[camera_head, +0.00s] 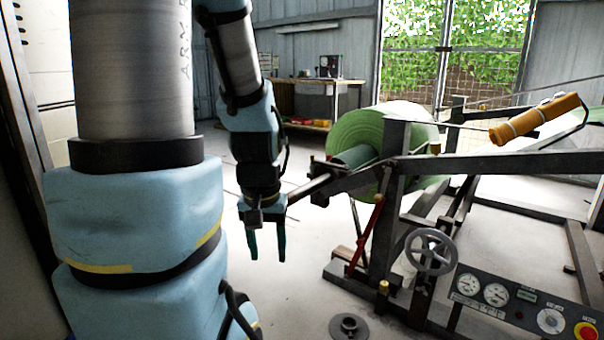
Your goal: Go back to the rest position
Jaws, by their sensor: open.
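My gripper (267,242) hangs at the end of my arm, left of the middle of the picture, with its two dark green fingers pointing down. The fingers are apart and nothing shows between them. It is over the pale floor, to the left of the machine frame and the end of a roll shaft (310,188). In this view the gripper looks close to the shaft end; I cannot tell the exact gap.
A large green roll (349,134) sits in the dark machine frame (386,195), with a grey handwheel (431,251) and a gauge panel (524,306) at right. A dark round flanged piece (348,327) lies on the floor. A workbench (318,84) stands behind.

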